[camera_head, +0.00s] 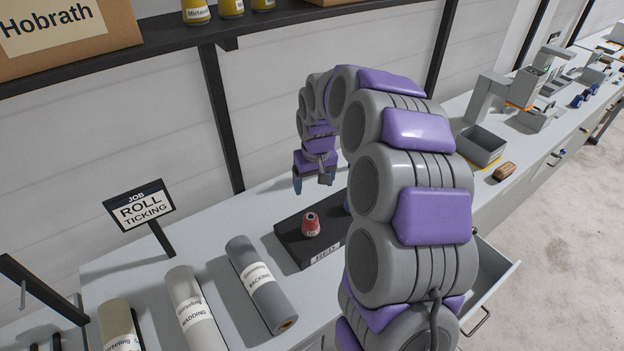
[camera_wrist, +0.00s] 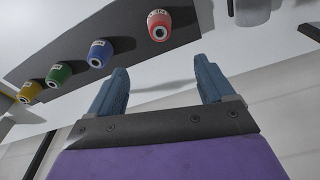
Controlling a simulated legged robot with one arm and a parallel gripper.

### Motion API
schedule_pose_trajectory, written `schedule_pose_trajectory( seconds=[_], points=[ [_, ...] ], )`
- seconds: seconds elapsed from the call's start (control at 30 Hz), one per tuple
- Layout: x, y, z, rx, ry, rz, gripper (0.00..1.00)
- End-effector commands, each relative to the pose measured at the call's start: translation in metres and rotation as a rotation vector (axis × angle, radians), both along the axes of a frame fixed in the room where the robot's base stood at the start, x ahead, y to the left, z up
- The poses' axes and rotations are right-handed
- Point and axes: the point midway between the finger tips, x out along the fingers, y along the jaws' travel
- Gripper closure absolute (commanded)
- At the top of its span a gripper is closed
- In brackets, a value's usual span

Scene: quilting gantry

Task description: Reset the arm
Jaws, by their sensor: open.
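My arm arches over the workbench in the head view. My gripper (camera_head: 313,182) hangs at its end with the fingers pointing down, above the bench near a dark tray (camera_head: 291,241). In the wrist view my gripper (camera_wrist: 160,88) has its two blue fingers wide apart with nothing between them. A red spool (camera_head: 311,224) stands on the tray. The wrist view shows the red spool (camera_wrist: 159,26) just beyond the fingers, with a blue spool (camera_wrist: 100,53), a green spool (camera_wrist: 59,74) and a yellow spool (camera_wrist: 30,91) in a row. My arm hides part of the tray in the head view.
Rolls lie at the front left, among them a grey backing roll (camera_head: 261,285) and a wadding roll (camera_head: 196,309). A job sign (camera_head: 140,205) reads "ROLL TICKING". A shelf (camera_head: 160,45) runs above. An open drawer (camera_head: 492,287) juts out at right. A grey bin (camera_head: 481,145) stands farther along.

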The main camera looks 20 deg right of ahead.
Motion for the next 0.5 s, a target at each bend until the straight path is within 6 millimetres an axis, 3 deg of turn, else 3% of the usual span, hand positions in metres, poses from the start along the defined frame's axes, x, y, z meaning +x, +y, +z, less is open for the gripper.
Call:
schedule_pose_trajectory(
  seconds=[0.17,0.27,0.5],
  points=[
    [-0.014,0.012,0.006,0.005,0.007,0.014,0.18],
    [-0.039,0.029,0.013,0.013,0.025,0.033,0.18],
    [-0.123,0.072,0.027,0.02,0.086,0.077,0.18]
  ],
)
